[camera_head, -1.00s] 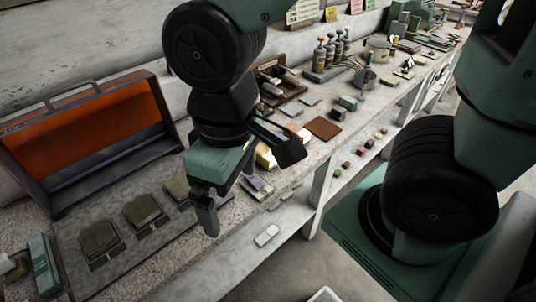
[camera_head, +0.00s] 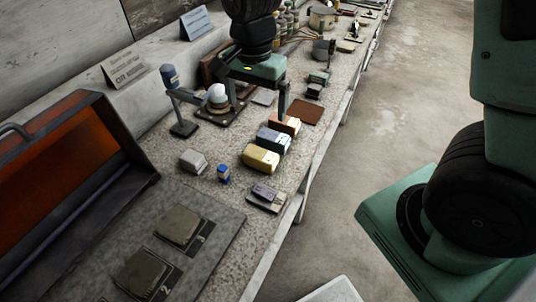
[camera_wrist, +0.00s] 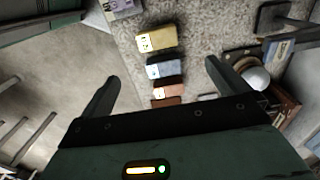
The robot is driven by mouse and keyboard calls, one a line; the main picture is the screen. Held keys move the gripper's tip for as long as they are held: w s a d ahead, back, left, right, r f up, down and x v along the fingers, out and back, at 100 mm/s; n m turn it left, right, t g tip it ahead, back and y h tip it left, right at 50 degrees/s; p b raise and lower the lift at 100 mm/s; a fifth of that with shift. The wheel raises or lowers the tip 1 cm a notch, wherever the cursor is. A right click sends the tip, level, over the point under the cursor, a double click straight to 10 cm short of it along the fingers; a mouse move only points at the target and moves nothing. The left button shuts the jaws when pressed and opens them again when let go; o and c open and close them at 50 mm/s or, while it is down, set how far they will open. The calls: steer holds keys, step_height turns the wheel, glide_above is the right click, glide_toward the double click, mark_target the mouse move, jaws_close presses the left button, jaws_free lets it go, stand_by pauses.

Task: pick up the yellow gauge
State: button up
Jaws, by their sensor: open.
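The yellow gauge (camera_head: 261,158) is a small block lying on the speckled worktop, in front of a blue-grey block (camera_head: 272,140) and an orange block (camera_head: 288,124). In the wrist view the yellow gauge (camera_wrist: 156,39) shows at the top centre, beyond the blue-grey and orange blocks. My gripper (camera_head: 250,97) hangs over the bench farther back than the yellow gauge, its fingers spread and empty. In the wrist view the open fingers (camera_wrist: 162,74) are apart from the gauge. Nothing hides it.
A stand with a white ball (camera_head: 217,93) is close to my left finger. A small blue object (camera_head: 224,174), a grey block (camera_head: 193,162) and a purple-grey device (camera_head: 266,196) lie near the gauge. An open orange-lined case (camera_head: 60,170) stands at left. The bench edge is at right.

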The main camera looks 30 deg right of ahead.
steer(key=p, duration=0.2)
glide_toward(260, 153)
steer(key=f, duration=0.5)
steer(key=shift+w+a+f, duration=0.1)
steer(key=shift+w+f, duration=0.05)
steer(key=shift+w, duration=0.05)
steer(key=f, duration=0.2)
steer(key=f+p, duration=0.1)
steer(key=f, duration=0.1)
steer(key=shift+s, duration=0.3)
steer(key=shift+f, duration=0.7)
steer(key=c, duration=1.1)
steer(key=shift+w+r, duration=0.1)
steer(key=shift+r, duration=0.05)
step_height(260, 153, up, 10)
steer(key=shift+f+b, duration=0.1)
steer(key=shift+b, duration=0.6)
